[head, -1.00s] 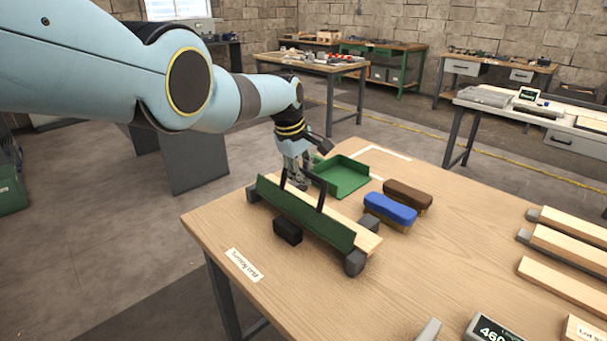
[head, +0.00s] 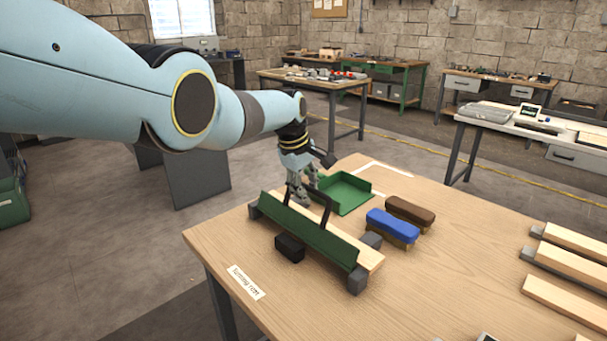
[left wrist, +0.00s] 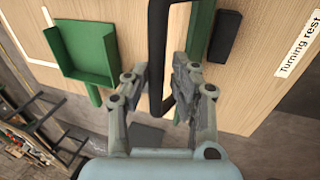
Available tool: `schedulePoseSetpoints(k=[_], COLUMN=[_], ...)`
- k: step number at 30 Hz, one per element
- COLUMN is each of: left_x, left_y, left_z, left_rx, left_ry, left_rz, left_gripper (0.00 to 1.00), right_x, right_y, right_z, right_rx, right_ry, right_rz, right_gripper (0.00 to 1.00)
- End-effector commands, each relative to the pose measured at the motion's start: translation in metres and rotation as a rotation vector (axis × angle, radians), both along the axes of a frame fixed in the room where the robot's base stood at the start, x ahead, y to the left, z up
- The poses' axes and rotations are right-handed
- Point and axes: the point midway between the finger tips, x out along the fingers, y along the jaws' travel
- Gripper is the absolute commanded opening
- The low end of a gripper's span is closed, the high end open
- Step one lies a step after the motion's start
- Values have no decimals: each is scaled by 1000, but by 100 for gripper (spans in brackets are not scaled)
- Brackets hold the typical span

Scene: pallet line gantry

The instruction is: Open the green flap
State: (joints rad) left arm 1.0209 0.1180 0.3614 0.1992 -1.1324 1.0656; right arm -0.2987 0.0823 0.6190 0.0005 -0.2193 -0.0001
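The green flap (head: 308,231) is a long panel standing tilted along the near side of a rest on the table. A black bar handle (head: 325,208) rises from it. My left gripper (head: 302,192) is at the handle, over the far side of the flap. In the left wrist view my left gripper (left wrist: 158,75) is open, with one finger on each side of the black handle (left wrist: 158,35); contact is not clear. The flap is mostly hidden there. My right gripper is not in view.
A green tray (head: 350,188) lies just behind the rest. A blue brush (head: 392,224) and a brown brush (head: 410,210) lie to the right. A black block (head: 289,247) sits before the flap. Wooden bars (head: 565,300) lie at far right.

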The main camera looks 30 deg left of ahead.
Motion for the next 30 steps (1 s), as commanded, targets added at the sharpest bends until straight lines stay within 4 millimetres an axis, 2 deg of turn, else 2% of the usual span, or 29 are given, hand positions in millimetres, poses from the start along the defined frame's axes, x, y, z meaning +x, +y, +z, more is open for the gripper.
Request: schedulePoseSetpoints(k=[9, 21, 25, 30], left_x=[-7, -26, -29, -31], left_y=[3, 10, 11, 11], left_z=[23, 98, 110, 115], left_rx=[2, 2, 2, 1], left_ry=[-4, -6, -5, -5], left_rz=[0, 0, 0, 0], left_gripper=[25, 25, 25, 25], right_x=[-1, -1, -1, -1], right_y=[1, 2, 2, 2], right_z=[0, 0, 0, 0], right_rx=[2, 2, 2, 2], right_ry=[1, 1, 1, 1], right_rz=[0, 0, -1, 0], right_gripper=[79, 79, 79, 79])
